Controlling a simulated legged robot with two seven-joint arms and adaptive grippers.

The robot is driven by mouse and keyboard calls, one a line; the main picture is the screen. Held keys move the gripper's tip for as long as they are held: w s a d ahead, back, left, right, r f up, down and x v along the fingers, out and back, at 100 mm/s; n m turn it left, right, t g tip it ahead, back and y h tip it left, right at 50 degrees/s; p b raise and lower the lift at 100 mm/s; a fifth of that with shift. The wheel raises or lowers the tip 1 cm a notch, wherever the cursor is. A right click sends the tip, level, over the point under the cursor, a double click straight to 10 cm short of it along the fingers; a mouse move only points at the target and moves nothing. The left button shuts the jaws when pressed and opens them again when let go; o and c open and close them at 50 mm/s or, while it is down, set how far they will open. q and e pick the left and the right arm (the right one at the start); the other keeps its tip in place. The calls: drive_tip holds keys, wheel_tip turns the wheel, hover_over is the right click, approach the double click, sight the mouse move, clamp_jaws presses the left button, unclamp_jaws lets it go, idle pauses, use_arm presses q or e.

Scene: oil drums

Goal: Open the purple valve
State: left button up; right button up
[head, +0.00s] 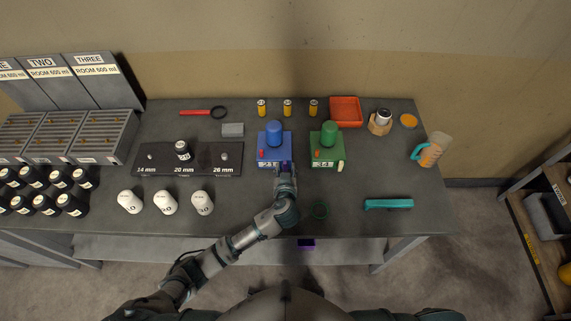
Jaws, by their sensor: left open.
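A small dark purple piece (306,244) shows just below the front edge of the table; I cannot tell whether it is the purple valve. No other clearly purple part stands out. My left gripper (286,178) reaches over the table to the front of a blue device (274,143) with a rounded blue top. It is open, and its fingers hide part of the device's lower front. I cannot tell whether they touch it. My right gripper is out of view.
A green device (326,143) stands just right of the blue one. White canisters (166,202) stand left of my arm. An orange tray (345,111) is at the back.

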sight(290, 161)
use_arm(q)
drive_tip(key=shift+x, duration=1.4)
clamp_jaws()
drive_tip(key=shift+s, duration=0.1)
drive_tip(key=shift+d, duration=0.15)
drive_tip(key=m+y, duration=0.1)
drive_tip(key=d+m+y, duration=0.1)
drive_tip(key=shift+d+f+m, duration=0.15)
drive_tip(key=shift+f+m, duration=0.05)
drive_tip(key=shift+m, duration=0.2)
drive_tip(key=shift+d+f+m+t+y+b, duration=0.25)
drive_tip(key=shift+d+m+y+b, duration=0.2)
drive_tip(key=shift+m+y+b, duration=0.4)
drive_tip(key=shift+h, duration=0.25)
